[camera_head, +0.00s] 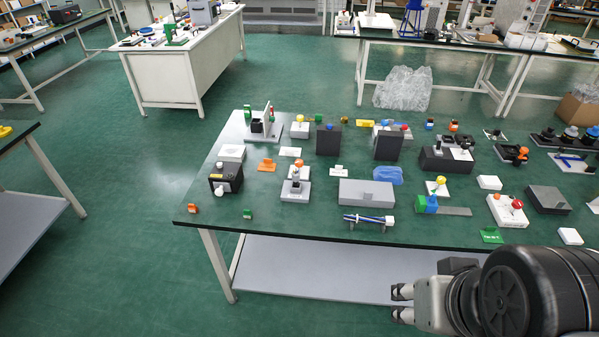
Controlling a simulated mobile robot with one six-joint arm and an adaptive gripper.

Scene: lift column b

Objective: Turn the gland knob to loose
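The table (300,228) in the middle holds many small fixtures, several with coloured knobs. I cannot tell which of them is the gland knob; no label or loose marking is readable at this size. Knobbed pieces include a black box with white knobs (225,180) at the left, a white block with a red knob (507,211) at the right, and a white block with a yellow knob (438,187). My gripper (403,303) is at the lower right, in front of the table's near edge and apart from all fixtures. Its two fingertips stand apart with nothing between them.
A grey box (366,193) and a blue-and-white rod on stands (369,220) lie near the front edge. Two dark upright blocks (328,141) (388,146) stand farther back. Crumpled clear plastic (404,88) lies on the floor behind. Green floor is open at the left.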

